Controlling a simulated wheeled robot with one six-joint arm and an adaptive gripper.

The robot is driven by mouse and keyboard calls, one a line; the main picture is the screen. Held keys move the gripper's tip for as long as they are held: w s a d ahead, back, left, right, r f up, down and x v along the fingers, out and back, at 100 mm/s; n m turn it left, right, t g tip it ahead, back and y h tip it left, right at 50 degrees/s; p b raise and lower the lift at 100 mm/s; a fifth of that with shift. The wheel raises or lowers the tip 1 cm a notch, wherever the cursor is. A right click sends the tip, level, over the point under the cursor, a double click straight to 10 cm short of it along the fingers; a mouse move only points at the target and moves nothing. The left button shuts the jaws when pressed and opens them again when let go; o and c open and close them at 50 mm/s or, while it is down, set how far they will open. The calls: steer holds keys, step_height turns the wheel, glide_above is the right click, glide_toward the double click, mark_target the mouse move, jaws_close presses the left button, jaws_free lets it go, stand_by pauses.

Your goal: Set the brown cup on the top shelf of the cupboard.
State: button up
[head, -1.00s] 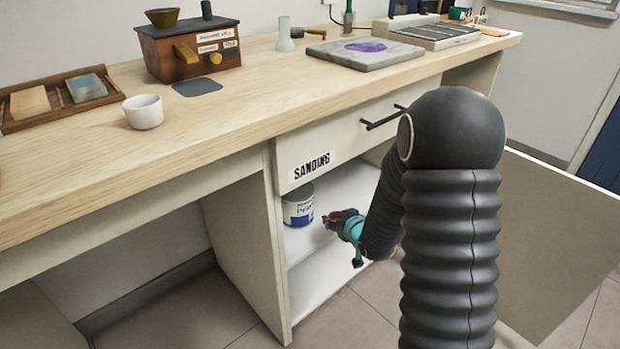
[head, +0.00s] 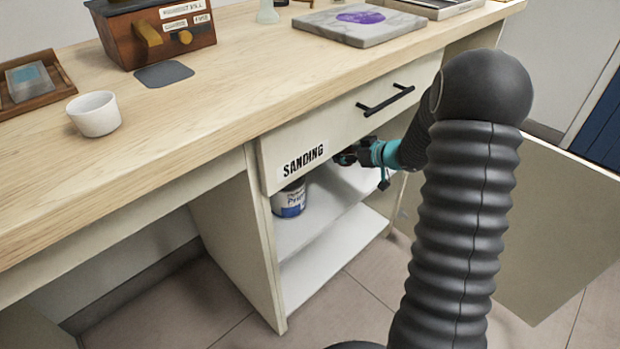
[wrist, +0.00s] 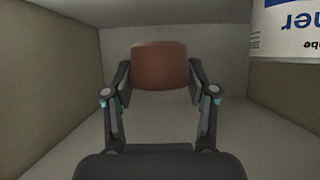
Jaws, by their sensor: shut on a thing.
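The brown cup (wrist: 160,66) is between the fingers of my gripper (wrist: 160,78) in the wrist view, which is shut on it. In the head view my gripper (head: 352,156) is at the cupboard's opening, level with the lower edge of the drawer, and the cup is too dark to make out clearly. The cupboard (head: 235,245) stands open below the drawer marked SANDING. Its top shelf (head: 318,232) is white and carries a labelled tin at the left. The wrist view looks into a walled compartment.
The tin (head: 289,199) also shows at the upper right of the wrist view (wrist: 285,32), beside the cup. The open door (head: 540,230) is right of my arm. The drawer (head: 340,125) is above. The shelf right of the tin looks clear. A white cup (head: 95,114) is on the worktop.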

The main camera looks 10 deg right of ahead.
steer(key=b, duration=0.2)
glide_above(317, 193)
step_height(317, 193, down, 5)
steer(key=shift+w+f, duration=0.1)
steer(key=shift+f, duration=2.05)
steer(key=shift+f, duration=0.1)
steer(key=shift+f, duration=0.1)
steer(key=o, duration=0.9)
